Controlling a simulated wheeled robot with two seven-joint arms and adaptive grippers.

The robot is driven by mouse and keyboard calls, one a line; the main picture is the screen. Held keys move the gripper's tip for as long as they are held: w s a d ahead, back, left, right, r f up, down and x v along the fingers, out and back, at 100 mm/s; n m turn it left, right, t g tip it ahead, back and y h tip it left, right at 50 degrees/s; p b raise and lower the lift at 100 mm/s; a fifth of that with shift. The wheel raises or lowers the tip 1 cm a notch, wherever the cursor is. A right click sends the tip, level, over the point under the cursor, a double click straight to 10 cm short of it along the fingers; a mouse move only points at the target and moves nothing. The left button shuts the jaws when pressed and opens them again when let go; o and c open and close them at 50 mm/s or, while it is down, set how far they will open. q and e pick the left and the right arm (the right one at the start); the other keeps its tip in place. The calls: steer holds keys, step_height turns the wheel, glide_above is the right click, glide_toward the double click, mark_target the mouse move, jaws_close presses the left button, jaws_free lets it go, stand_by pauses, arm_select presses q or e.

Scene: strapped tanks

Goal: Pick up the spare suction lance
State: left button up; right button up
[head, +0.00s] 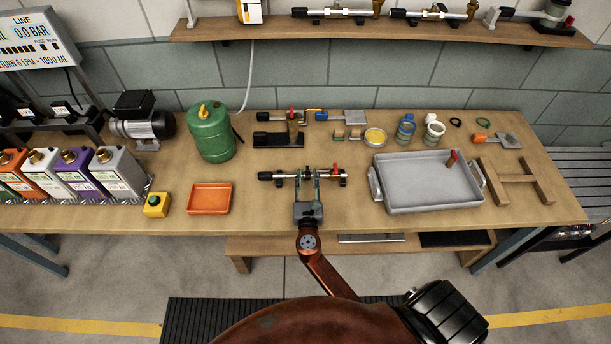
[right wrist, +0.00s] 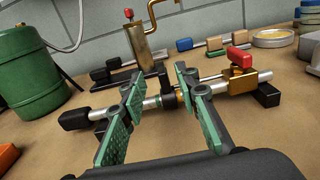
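A lance (head: 285,176), which looks like the spare suction lance, lies level across the front middle of the bench on black rests. It has a black end at left, a steel tube, and a brass fitting with a red handle at right. It also shows in the right wrist view (right wrist: 213,86). My right gripper (head: 307,174) is over its middle. In the right wrist view the green-padded fingers (right wrist: 160,88) are spread apart, with a stretch of tube and a dark collar visible between them. I cannot tell whether they touch it. My left gripper is not in view.
Behind the lance stand a brass pump-like piece (head: 293,128) and a green tank (head: 210,132). An orange tray (head: 210,198) lies left, a grey tray (head: 430,200) right. More lances (head: 338,12) sit on the wall shelf. Bench around the lance is mostly clear.

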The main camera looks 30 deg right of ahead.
mark_target(308, 171)
steer(key=x, duration=0.3)
steer(key=shift+w+d, duration=0.2)
steer(key=shift+d, duration=0.1)
steer(key=shift+w, duration=0.1)
steer(key=shift+d, duration=0.1)
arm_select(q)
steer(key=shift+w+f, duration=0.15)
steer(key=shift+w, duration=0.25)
arm_select(e)
jaws_close()
